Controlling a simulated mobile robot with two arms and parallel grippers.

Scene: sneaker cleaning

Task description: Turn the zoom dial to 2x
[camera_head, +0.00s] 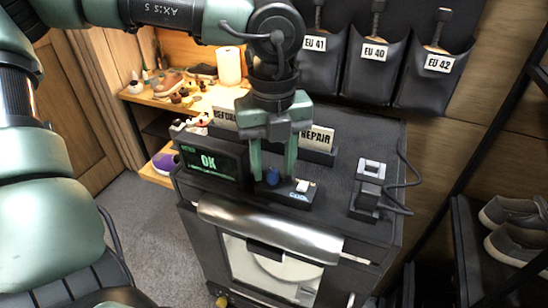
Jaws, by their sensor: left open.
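A small blue knob (272,177), the one dial-like thing I can make out on the bench top, sits on a low black control box (296,199) with a pale switch and a label reading like "COOL". No zoom marking or 2x can be read. My left gripper (273,176) points down over the box, its two green fingers apart, one on each side of the blue knob. Whether the fingers touch it cannot be told. A black display (208,162) left of it shows "OK" in green. My right gripper is not in view.
A "REPAIR" sign (317,139) stands behind the gripper. A black device with a cable (369,181) is to the right. A metal handle (268,233) crosses the cabinet front. Labelled pouches (373,62) hang behind; grey shoes (517,240) sit on the right rack.

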